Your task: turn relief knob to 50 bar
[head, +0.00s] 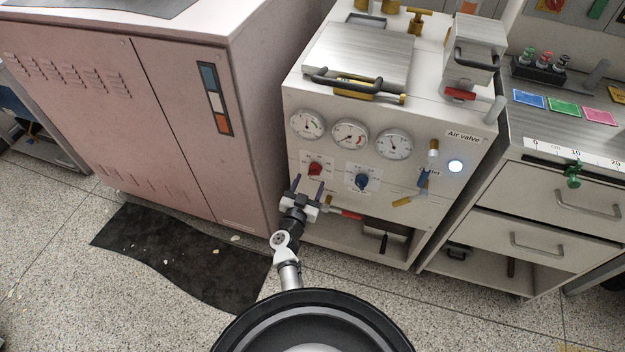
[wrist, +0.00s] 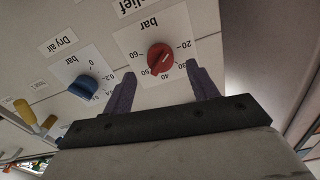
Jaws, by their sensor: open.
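The red relief knob (head: 315,168) is on the white front panel of the machine, below the gauges. In the wrist view the red knob (wrist: 161,58) sits on a white scale plate (wrist: 144,37) marked in bar, with numbers from 20 to 60 visible. Its exact setting is too small to read surely. My gripper (head: 309,183) is open in front of the panel, just below the knob in the head view. In the wrist view the fingers of my gripper (wrist: 163,75) stand to the left and right of the knob, apart from it, with nothing between them.
A blue dry air knob (wrist: 83,88) is left of the red one in the wrist view; the head view shows this blue knob (head: 362,182) to the right. Three gauges (head: 350,134) are above. A red-handled lever (head: 346,214) is below. A pink cabinet (head: 150,100) stands at left.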

